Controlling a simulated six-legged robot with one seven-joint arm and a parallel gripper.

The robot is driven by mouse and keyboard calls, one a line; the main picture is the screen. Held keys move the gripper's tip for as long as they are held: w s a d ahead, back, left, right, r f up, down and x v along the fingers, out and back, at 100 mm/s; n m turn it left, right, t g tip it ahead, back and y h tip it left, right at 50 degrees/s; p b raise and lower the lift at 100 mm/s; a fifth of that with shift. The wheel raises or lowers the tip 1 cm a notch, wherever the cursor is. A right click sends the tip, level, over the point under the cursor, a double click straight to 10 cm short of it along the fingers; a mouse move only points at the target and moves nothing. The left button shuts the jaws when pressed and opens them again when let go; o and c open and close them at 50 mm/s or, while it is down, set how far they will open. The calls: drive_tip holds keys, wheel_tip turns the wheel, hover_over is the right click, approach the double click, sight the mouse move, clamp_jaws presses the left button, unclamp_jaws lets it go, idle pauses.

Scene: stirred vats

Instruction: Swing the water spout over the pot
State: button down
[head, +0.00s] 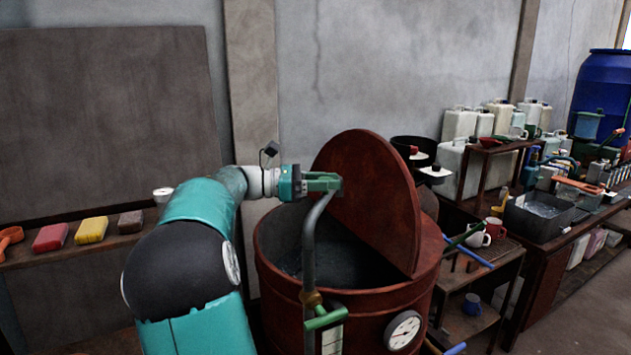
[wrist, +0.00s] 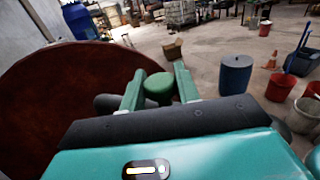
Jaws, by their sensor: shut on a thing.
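The pot (head: 275,281) is a large red-brown round vat with a dark open mouth. Its round lid (head: 372,205) stands tilted up at the right of the mouth and fills the left of the wrist view (wrist: 60,95). The water spout (head: 308,250) is a grey pipe rising at the pot's front and bending at the top. My gripper (head: 338,183) is at the spout's upper end, close to the lid. In the wrist view its green fingers are shut on a round green knob (wrist: 158,88) on the spout. The spout's outlet is hidden, so I cannot tell exactly where it points.
A green valve handle (head: 324,319) and a dial gauge (head: 404,330) are on the pot's front. A wooden shelf with mugs (head: 494,228) stands close at the right. A blue barrel (wrist: 235,75) and red bucket (wrist: 280,87) stand on the floor in the wrist view.

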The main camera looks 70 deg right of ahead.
drive_tip(key=shift+s+m+y, duration=0.4)
drive_tip(key=shift+s+y, duration=0.15)
drive_tip(key=shift+y, duration=0.05)
drive_tip(key=shift+g, duration=0.3)
drive_tip(key=shift+r, duration=0.1)
drive_tip(key=c, duration=1)
unclamp_jaws()
drive_tip(key=shift+w+a, duration=0.1)
drive_tip(key=v, duration=1.3)
drive_tip(key=shift+w+a, duration=0.1)
drive_tip(key=shift+w, duration=0.2)
